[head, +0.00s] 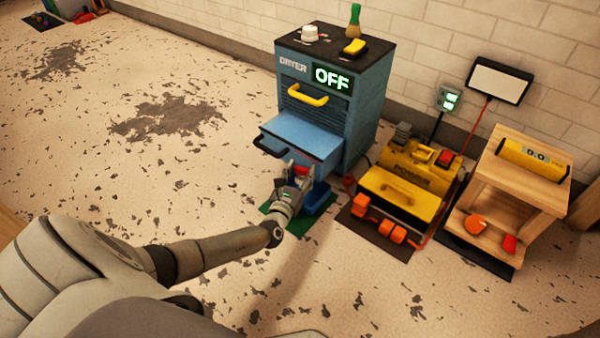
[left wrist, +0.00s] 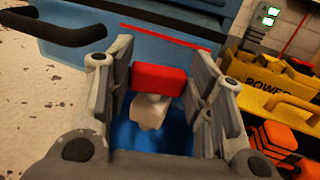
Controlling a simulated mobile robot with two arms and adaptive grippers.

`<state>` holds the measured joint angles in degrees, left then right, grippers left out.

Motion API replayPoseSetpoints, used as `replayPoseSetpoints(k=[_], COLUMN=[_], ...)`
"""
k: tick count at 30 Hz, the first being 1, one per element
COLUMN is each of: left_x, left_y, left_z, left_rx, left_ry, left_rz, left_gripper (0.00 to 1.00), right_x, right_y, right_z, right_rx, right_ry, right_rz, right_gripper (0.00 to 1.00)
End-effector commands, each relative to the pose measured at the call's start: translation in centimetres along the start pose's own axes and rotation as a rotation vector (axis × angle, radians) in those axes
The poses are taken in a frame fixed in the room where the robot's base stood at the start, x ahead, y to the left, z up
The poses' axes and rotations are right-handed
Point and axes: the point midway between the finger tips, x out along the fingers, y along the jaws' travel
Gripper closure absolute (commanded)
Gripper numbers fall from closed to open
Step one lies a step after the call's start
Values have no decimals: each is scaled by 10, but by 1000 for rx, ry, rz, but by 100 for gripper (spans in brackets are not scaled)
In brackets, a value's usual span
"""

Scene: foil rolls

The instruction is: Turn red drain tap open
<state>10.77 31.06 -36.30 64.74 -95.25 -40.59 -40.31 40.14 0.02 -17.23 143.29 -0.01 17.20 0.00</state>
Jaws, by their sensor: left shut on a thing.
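The red drain tap (left wrist: 157,80) is a red block-shaped handle on a pale stem, below the blue drawer front in the left wrist view. In the head view a small bit of the tap (head: 302,170) shows at the dryer's foot, mostly behind my fingers. My left gripper (head: 296,180) reaches down to it. In the left wrist view the fingers stand on both sides of the handle and are shut on it. The blue dryer (head: 357,113) has a display reading OFF. My right gripper is in neither view.
The dryer's blue drawer (head: 302,138) sticks out just above the tap. A blue basin (head: 318,202) on a green mat (head: 322,225) is below. A yellow power unit (head: 405,190) and a wooden stand (head: 520,185) are to the right.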

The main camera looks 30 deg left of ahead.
Motion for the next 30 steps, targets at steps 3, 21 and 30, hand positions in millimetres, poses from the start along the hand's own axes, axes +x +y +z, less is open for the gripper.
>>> replayPoseSetpoints(k=[3, 21, 30], left_x=[1, 1, 1], left_y=[-4, -7, -7], left_z=[4, 0, 0], left_rx=[-8, 1, 1], left_ry=[0, 2, 2], left_rz=[88, 357, 355], left_gripper=[76, 76, 30], right_x=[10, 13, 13], right_y=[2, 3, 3], right_z=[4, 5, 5], right_rx=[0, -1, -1], right_ry=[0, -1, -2], right_rz=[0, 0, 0], right_gripper=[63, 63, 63])
